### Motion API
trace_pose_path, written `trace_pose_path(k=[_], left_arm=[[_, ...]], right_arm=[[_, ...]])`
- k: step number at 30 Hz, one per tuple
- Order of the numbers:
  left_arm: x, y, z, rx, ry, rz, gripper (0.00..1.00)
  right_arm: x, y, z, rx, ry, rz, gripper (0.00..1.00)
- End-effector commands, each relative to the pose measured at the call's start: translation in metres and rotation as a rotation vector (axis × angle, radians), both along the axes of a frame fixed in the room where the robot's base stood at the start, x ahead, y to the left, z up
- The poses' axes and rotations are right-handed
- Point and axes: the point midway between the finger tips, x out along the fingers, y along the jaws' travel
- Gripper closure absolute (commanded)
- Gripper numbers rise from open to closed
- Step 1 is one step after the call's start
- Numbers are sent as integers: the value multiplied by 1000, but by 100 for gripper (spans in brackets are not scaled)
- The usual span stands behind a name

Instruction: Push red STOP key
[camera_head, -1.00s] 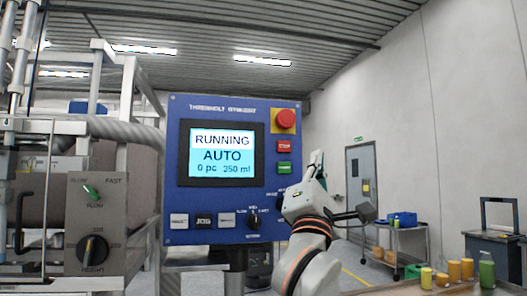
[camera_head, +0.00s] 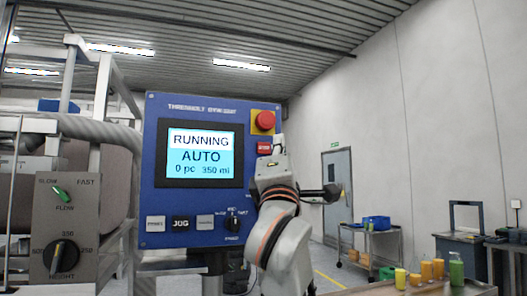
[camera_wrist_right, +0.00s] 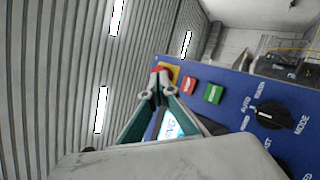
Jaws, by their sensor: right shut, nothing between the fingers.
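The red STOP key (camera_head: 264,147) is on the blue control panel (camera_head: 150,180), just below the red mushroom button (camera_head: 263,120) on its yellow plate. My right gripper (camera_head: 279,142) is shut and empty at the panel's right edge, just right of the STOP key; I see no contact with it. In the right wrist view, the STOP key (camera_wrist_right: 188,84) is clear of the shut fingertips (camera_wrist_right: 160,78), which overlap the mushroom button in the picture. The green key (camera_wrist_right: 213,94) lies beyond it; my gripper hides it in the head view. My left gripper is out of view.
The screen (camera_head: 200,155) reads RUNNING, AUTO, 0 pc, 350 ml. A grey box with a height knob (camera_head: 61,256) stands left. A trolley (camera_head: 370,242) and a table with bottles stand right.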

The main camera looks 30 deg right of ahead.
Motion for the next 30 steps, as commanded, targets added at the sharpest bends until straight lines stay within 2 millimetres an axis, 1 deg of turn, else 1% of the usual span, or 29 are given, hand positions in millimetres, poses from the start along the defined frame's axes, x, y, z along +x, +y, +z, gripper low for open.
trace_pose_path(k=[1, 6, 13, 19, 30], left_arm=[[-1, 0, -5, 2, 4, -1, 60], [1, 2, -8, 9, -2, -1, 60], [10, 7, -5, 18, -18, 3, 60], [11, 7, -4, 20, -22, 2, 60], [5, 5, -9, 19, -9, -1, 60]], right_arm=[[9, -2, -4, 0, 5, -3, 100], [32, -7, -4, 0, 5, -3, 100], [55, -13, -2, 1, 3, -2, 100], [64, -15, -1, 1, 1, 0, 100], [65, -15, 0, 0, 0, 0, 100]])
